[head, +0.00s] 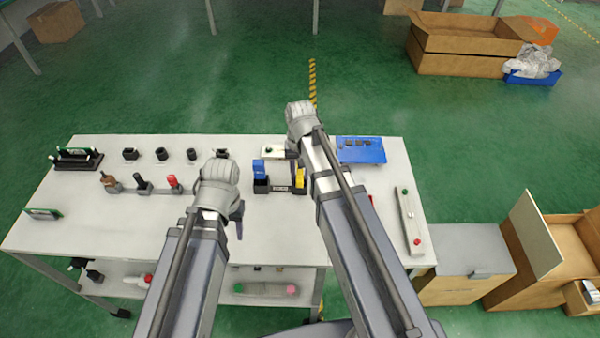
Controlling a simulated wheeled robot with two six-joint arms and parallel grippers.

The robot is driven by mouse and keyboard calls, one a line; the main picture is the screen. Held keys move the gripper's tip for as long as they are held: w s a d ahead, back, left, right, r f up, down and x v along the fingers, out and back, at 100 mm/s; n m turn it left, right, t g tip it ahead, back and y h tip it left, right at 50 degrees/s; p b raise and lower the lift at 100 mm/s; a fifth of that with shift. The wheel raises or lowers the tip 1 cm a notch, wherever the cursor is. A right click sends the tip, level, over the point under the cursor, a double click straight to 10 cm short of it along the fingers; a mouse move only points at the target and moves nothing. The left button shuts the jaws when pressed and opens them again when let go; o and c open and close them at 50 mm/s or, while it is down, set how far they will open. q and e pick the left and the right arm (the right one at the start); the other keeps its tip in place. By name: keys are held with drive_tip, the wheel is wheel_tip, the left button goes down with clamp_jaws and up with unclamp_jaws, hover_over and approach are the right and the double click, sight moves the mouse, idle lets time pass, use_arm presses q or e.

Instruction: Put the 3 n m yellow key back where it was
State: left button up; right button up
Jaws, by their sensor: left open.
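A yellow key (300,178) stands upright at the right end of a small dark rack (281,189) near the middle of the table; its marking is too small to read. A blue key (259,170) stands at the rack's left end. My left gripper (238,222) is open, left of and nearer than the rack; its wrist hides part of it, and nothing shows in it. My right gripper (296,138) is above the table behind the yellow key.
On the table (120,220), a row of levers (143,184) and several black knobs (161,154) lie to the left. A blue tray (360,150) is at the back right, and a white strip with red and green buttons (409,217) at the right.

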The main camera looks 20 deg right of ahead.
drive_tip(key=o, duration=0.3)
use_arm(q)
drive_tip(key=shift+r, duration=0.1)
use_arm(e)
drive_tip(key=shift+r, duration=0.15)
wheel_tip(320, 180, up, 12)
drive_tip(key=p, duration=1.2)
use_arm(q)
wheel_tip(320, 180, up, 12)
use_arm(e)
drive_tip(key=s+a+n+h, duration=0.1)
drive_tip(key=s+a+n, duration=0.6)
drive_tip(key=s+a, duration=0.3)
drive_tip(key=s, duration=0.4)
drive_tip(key=shift+a, duration=0.25)
drive_tip(key=shift+s, duration=0.1)
use_arm(q)
wheel_tip(320, 180, down, 3)
drive_tip(key=b, duration=0.3)
use_arm(e)
wheel_tip(320, 180, down, 3)
